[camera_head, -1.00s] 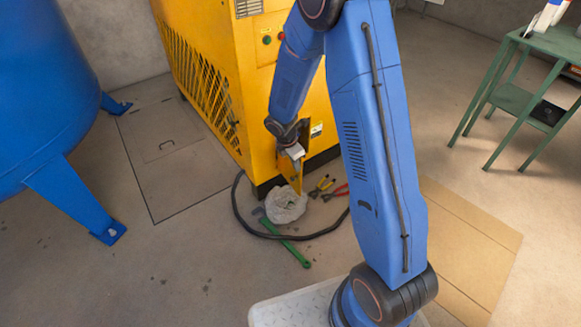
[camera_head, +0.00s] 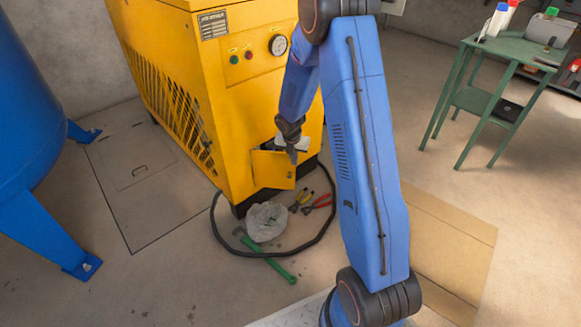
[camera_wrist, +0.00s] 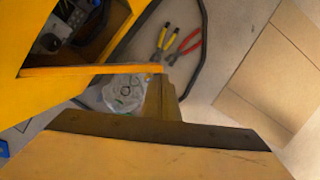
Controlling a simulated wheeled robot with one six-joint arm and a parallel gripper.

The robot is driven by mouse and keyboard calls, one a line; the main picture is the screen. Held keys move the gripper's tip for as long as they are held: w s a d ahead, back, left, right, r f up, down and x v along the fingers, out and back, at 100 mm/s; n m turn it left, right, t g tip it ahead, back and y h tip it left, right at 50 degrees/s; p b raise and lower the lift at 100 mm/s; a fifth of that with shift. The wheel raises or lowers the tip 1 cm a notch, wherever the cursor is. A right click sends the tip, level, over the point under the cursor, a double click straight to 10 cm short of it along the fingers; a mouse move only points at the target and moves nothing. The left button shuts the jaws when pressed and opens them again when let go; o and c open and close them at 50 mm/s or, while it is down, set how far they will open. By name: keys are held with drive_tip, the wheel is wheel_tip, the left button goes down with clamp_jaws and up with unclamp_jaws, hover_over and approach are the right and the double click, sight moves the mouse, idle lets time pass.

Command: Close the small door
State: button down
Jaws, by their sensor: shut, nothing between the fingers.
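The small door (camera_head: 271,169) is a yellow panel low on the front of the yellow machine (camera_head: 240,100). It stands ajar, with a dark gap behind its upper edge. In the wrist view the door (camera_wrist: 85,71) shows nearly edge-on, and the opening (camera_wrist: 75,25) behind it holds grey and dark fittings. My gripper (camera_head: 293,156) is shut and empty at the door's free right side. In the wrist view its fingers (camera_wrist: 160,92) lie close to the door's free end; I cannot tell whether they touch it.
A crumpled translucent bag (camera_head: 266,221), pliers (camera_head: 317,203), a green tool (camera_head: 272,262) and a black hose (camera_head: 318,236) lie on the floor below the door. A blue tank (camera_head: 30,130) stands left, a green table (camera_head: 505,55) right. Cardboard (camera_head: 440,240) lies on the floor at right.

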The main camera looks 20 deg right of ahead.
drive_tip(key=w+d, duration=0.3)
drive_tip(key=w, duration=0.8)
drive_tip(key=shift+d, duration=0.4)
drive_tip(key=shift+w, duration=0.1)
